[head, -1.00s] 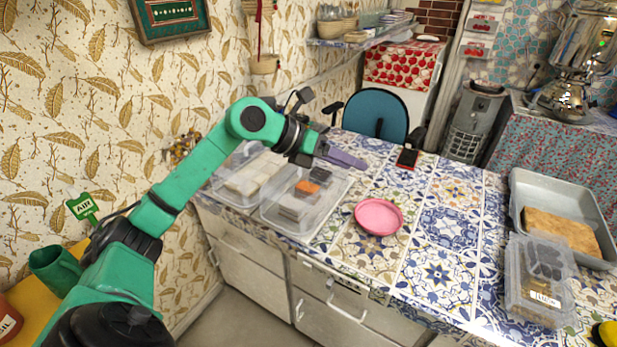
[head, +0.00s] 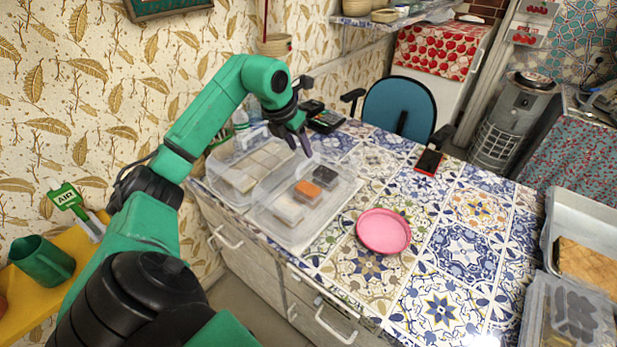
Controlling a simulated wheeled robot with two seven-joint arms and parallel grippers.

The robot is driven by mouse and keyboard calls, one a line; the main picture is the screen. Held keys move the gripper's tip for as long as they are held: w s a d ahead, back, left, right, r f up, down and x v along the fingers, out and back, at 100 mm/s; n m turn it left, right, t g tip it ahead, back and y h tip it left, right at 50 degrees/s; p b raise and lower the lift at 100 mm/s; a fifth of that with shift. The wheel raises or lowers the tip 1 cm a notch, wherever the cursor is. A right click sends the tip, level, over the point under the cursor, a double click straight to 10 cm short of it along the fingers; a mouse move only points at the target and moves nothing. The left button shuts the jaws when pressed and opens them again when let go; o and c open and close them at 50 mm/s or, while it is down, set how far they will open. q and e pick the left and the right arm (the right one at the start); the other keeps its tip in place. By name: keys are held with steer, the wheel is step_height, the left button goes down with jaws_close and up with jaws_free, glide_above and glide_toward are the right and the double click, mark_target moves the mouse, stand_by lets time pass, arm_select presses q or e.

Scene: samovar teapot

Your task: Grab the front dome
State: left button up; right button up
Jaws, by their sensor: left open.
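Two clear domes stand side by side at the left end of the tiled counter. The dome nearer the front (head: 283,232) covers a row of small pieces: a pale one, an orange one (head: 307,190) and a dark one. The other dome (head: 232,191), nearer the wall, covers pale pieces. My left gripper (head: 299,146) is open and empty, with its purplish fingers pointing down. It appears above the far part of the domes; its exact height over them is hard to tell. My right gripper is out of view.
A pink plate (head: 384,231) lies right of the domes, with open tiles around it. A dark phone (head: 429,162) lies near the back edge, before a blue chair (head: 399,107). A metal tray (head: 548,240) and a clear container (head: 535,310) stand at the right.

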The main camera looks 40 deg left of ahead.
mark_target(306, 161)
arm_select(q)
steer(key=p+x, duration=0.1)
steer(key=x, duration=0.1)
steer(key=p+x, duration=0.1)
steer(key=x, duration=0.2)
steer(key=shift+w+f, duration=0.15)
steer(key=shift+w, duration=0.15)
steer(key=shift+f, duration=0.25)
steer(key=shift+w+a+f, duration=0.1)
steer(key=shift+c, duration=0.3)
jaws_close()
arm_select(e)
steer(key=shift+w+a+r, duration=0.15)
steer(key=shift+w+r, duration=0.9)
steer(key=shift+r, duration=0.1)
